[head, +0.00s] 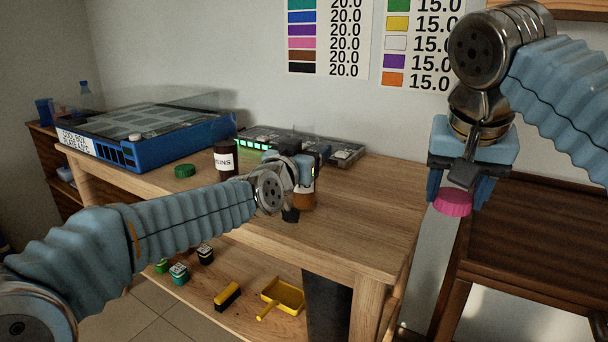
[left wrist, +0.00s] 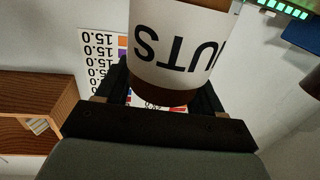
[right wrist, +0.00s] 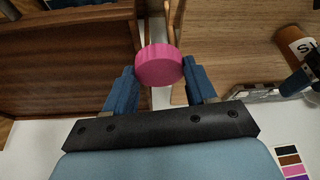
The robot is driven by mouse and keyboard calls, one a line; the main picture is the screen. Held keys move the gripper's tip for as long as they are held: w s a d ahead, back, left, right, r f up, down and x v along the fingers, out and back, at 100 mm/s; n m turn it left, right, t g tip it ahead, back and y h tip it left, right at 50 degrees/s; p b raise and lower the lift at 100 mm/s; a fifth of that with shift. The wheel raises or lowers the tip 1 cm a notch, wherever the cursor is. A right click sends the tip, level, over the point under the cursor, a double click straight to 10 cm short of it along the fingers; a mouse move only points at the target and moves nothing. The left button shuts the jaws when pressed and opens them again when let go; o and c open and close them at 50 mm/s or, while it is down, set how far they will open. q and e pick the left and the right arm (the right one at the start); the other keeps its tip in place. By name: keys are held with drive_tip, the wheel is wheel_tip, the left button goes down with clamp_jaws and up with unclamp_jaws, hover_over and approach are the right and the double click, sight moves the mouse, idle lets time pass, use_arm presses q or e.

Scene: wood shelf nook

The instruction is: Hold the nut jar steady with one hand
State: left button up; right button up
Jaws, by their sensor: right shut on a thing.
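The nut jar (head: 304,201), brown with a white label, stands near the middle of the wooden table, partly hidden by my left gripper (head: 303,185). In the left wrist view the jar (left wrist: 180,55) fills the space at the fingers, its label reading "UTS" upside down. The fingers are around or beside it; whether they press on it is not clear. My right gripper (head: 460,190) is shut on a pink lid (head: 453,203) in the air, right of the table. The lid also shows between the fingers in the right wrist view (right wrist: 160,66).
A dark jar with a white label (head: 226,160) and a green lid (head: 184,171) stand left of the nut jar. A blue box (head: 145,150) and a grey tray (head: 262,140) sit behind. The table's right front is clear.

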use_arm(q)
drive_tip(key=c, duration=0.4)
drive_tip(key=shift+c, duration=0.2)
